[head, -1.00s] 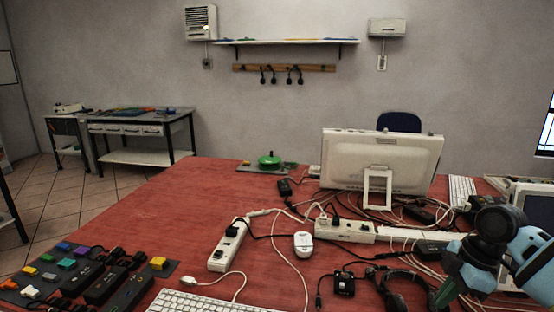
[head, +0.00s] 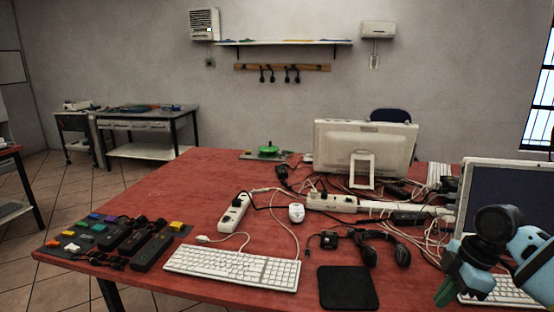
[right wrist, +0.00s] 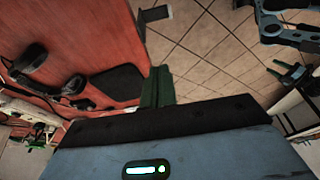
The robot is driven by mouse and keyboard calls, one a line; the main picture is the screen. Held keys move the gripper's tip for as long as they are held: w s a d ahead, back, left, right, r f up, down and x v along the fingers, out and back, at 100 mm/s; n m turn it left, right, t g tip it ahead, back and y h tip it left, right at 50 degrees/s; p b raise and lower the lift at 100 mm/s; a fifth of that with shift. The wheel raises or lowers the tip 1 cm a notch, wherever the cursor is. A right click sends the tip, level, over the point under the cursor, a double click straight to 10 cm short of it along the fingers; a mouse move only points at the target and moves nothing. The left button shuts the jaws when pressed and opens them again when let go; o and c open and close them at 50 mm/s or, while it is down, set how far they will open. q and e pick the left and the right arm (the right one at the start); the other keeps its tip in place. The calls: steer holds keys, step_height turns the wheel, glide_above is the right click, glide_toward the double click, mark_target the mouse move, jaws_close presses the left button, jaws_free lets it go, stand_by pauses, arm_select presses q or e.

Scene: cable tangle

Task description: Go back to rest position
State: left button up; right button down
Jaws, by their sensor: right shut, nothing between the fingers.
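My right gripper (head: 445,291) is at the lower right of the head view, in front of the laptop and beside its keyboard. Its green fingers also show in the right wrist view (right wrist: 158,88), closed together with nothing between them. They are near the edge of the red table (head: 215,194), with floor tiles showing beyond. My left gripper is outside the head view. Dark arm parts and small green tips (right wrist: 288,74) at the right of the right wrist view look like my left arm; whether those tips are apart is unclear.
A monitor (head: 338,150), tangled cables, power strips (head: 234,213), headphones (head: 400,252), a white keyboard (head: 232,268) and a black pad (head: 347,287) cover much of the table. A laptop (head: 510,196) stands at the right.

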steer(key=s+a+f+m+t+p, duration=0.1)
steer(key=s+a+f+m, duration=0.1)
steer(key=s+a+f, duration=0.4)
steer(key=s+a+f+m+t+y+p, duration=0.1)
steer(key=s+a+f+p, duration=0.1)
steer(key=a+f, duration=0.45)
steer(key=s+a+f+m+t+p, duration=0.1)
steer(key=s+a+f+m, duration=0.2)
steer(key=f, duration=0.6)
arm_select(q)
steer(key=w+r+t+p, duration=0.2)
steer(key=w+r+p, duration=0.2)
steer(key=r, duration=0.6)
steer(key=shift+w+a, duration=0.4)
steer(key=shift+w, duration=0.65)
arm_select(e)
steer(key=s+a+m+t+h, duration=0.1)
steer(key=s+m+t, duration=0.4)
steer(key=s, duration=2.1)
steer(key=shift+s+r+m+h, duration=0.15)
steer(key=shift+s+m+h, duration=0.25)
steer(key=shift+m+h, duration=0.55)
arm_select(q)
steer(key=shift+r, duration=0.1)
arm_select(e)
steer(key=shift+m+y, duration=0.25)
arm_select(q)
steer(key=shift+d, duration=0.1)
